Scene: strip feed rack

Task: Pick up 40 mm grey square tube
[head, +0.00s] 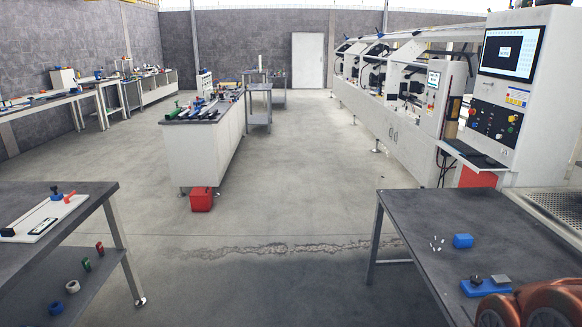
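No piece in the head view can be told for sure as the 40 mm grey square tube. On the near right table (425,212), two small grey pieces, a darker one (476,279) and a lighter one (501,280), sit on a flat blue block (486,290). They are too small to tell whether they are hollow. Several tiny pale pieces (437,243) lie farther back on that table, next to a blue box-shaped piece (462,240). My gripper is not in view. Rounded orange-red parts, apparently of my arm, cover the table's near right corner.
A near left table (85,200) holds a white board (42,218), with small parts on its lower shelf. Open concrete floor lies between the tables. A white cabinet bench (190,150) with a red box (201,199) stands beyond. A long white machine (400,140) lines the right.

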